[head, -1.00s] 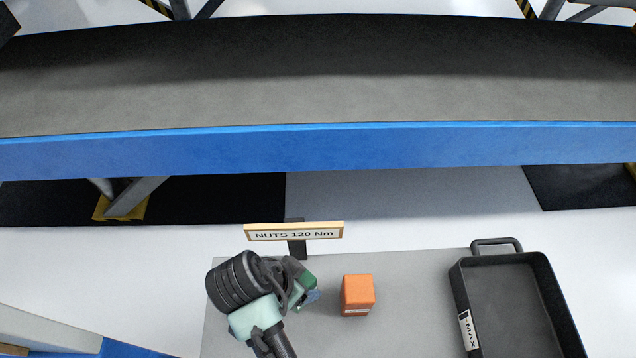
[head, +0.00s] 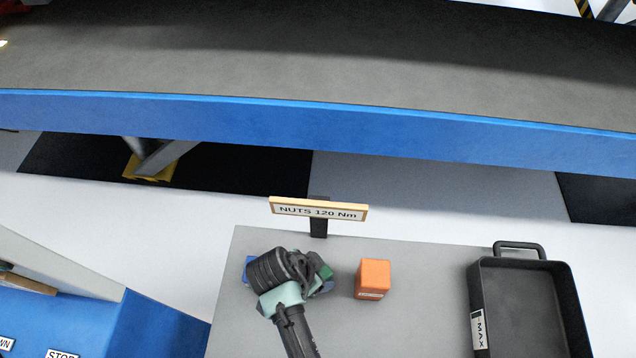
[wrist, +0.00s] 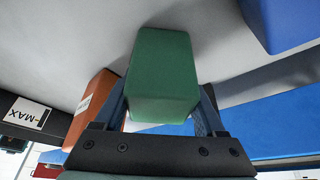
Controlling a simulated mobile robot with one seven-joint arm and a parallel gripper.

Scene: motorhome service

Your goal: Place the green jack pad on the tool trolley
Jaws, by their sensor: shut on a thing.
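The green jack pad (wrist: 163,75) is a green block between the two fingers of my gripper (wrist: 163,100) in the wrist view. My gripper is shut on it. In the head view only a small part of the pad (head: 326,272) shows at the end of my gripper (head: 324,284); the wrist hides the rest. The tool trolley (head: 410,320) is the grey top below, and the pad is over its far left part. I cannot tell whether the pad touches the top.
An orange block (head: 373,278) stands on the trolley just right of my gripper. A blue block (head: 248,270) is to its left, partly hidden. A black tray (head: 520,310) is at the right. A sign (head: 318,211) stands at the back edge. Clear room lies between orange block and tray.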

